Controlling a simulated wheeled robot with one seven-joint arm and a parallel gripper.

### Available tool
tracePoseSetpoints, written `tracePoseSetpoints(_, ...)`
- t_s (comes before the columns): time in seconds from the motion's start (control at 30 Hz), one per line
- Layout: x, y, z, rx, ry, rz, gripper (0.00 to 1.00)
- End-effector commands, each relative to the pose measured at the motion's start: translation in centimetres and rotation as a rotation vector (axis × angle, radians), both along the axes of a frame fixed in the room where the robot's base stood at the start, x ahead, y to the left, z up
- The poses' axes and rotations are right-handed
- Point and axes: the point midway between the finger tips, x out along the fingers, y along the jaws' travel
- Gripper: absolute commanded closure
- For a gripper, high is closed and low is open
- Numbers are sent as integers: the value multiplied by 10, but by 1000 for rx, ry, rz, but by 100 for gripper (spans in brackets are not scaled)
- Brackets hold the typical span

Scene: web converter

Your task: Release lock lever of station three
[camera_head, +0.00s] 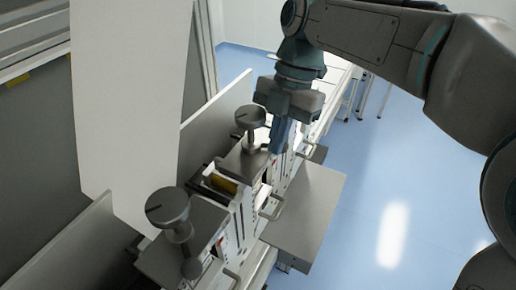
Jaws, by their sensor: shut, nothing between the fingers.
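My gripper (280,146) points down at the middle of the machine row, with its fingers shut and empty. It is just right of a grey round-topped knob (250,117) on a station block; whether it touches anything there is hidden.
Silver bar handles (275,208) stick out from the stations' right side. A flat grey plate (308,215) juts out beside them over the blue floor (395,190). A tall pale sheet (125,100) and grey upright panels (215,112) stand on the left.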

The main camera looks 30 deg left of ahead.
Motion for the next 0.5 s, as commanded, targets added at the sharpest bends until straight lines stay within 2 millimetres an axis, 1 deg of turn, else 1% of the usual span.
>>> tracePoseSetpoints(0.2, 5, 1, 0, 0, -1, -4, 100)
tracePoseSetpoints(0.5, 7, 1, 0, 0, -1, -4, 100)
